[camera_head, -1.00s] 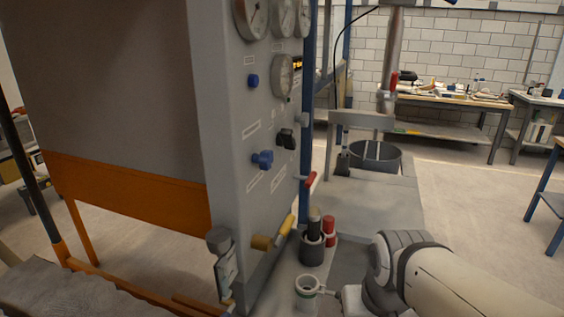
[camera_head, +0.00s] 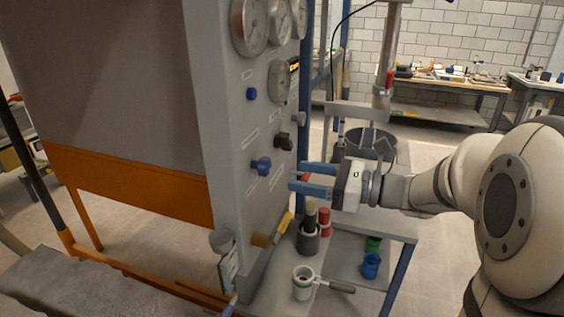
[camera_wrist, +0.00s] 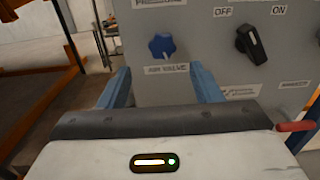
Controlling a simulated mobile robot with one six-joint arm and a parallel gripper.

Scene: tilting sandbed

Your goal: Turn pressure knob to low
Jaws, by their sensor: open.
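A blue lobed knob (camera_head: 261,166) sits low on the grey front panel (camera_head: 232,190). In the wrist view, this blue knob (camera_wrist: 162,45) has a label reading "AIR VALVE" below it and a partly cut-off label reading "PRESSURE" above it. A smaller blue knob (camera_head: 252,94) sits higher on the panel. My gripper (camera_head: 296,177) is open and empty, right of the lower knob with a gap between. In the wrist view, my gripper's blue fingers (camera_wrist: 160,76) frame the knob from below left and right. The knob's pointer setting is unclear.
A black switch (camera_wrist: 251,44) marked OFF and ON is right of the blue knob. A red-handled lever (camera_wrist: 295,126) is near the right finger. Gauges (camera_head: 249,25) are above. A dark cup (camera_head: 308,238) with tools and a white cup (camera_head: 303,283) stand below.

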